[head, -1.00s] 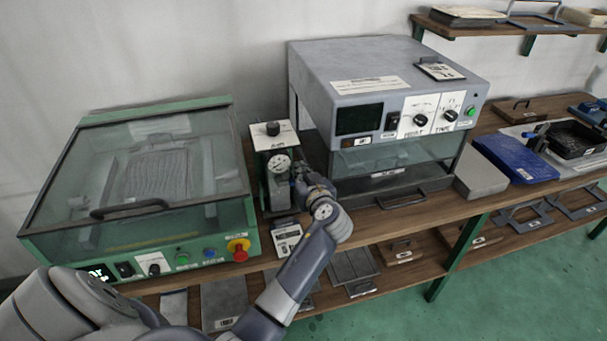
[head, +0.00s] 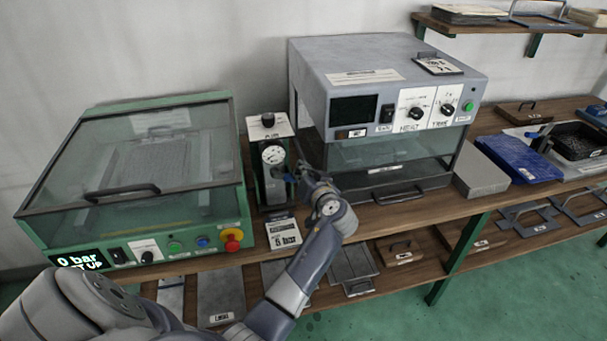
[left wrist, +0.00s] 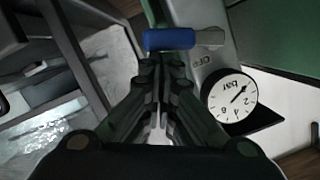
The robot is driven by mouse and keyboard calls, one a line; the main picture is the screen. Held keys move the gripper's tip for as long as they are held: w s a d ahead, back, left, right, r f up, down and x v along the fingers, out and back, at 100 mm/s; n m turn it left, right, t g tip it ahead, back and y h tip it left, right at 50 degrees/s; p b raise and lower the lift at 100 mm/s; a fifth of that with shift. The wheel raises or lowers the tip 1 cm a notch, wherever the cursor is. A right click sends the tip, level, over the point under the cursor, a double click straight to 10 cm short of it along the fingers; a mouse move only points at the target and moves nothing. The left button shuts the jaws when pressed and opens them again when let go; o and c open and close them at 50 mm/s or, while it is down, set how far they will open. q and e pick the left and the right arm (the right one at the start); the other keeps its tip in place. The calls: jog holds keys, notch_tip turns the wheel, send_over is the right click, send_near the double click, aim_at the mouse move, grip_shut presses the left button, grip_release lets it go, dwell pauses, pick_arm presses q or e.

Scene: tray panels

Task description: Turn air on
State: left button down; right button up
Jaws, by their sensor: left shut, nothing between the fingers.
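The air unit (head: 257,162) stands between the green machine and the grey oven, with a black knob (head: 268,120) on top and a round gauge (head: 273,153) in front. In the left wrist view the gauge (left wrist: 229,96) is marked bar, and its needle points to the upper right of the picture. A blue lever (left wrist: 170,39) with a grey end lies crosswise just beyond my fingertips, near an OFF label (left wrist: 190,62). My left gripper (left wrist: 160,62) is shut and empty, close to the lever; I cannot tell whether they touch. My right gripper is not in view.
The grey oven (head: 400,60) stands right of the air unit. A card (head: 284,234) lies at the bench edge below the unit. Panels fill the lower shelf.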

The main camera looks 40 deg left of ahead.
pick_arm(q)
jog(key=shift+s+a+f+m+g+y+b, duration=0.15)
jog(key=shift+f+m+y+b, duration=0.3)
jog(key=shift+f+m+b, duration=0.65)
jog(key=shift+s+a+f+m+g+y+b, duration=0.1)
jog(key=shift+f+m+y+b, duration=0.45)
jog(key=shift+m, duration=0.95)
jog(key=shift+s+a+f+m+g+y+b, duration=0.15)
jog(key=shift+f+m+y+b, duration=0.15)
jog(key=shift+f+m+b, duration=0.8)
jog(key=shift+w+m, duration=0.1)
jog(key=shift+m, duration=0.2)
jog(key=shift+w, duration=0.1)
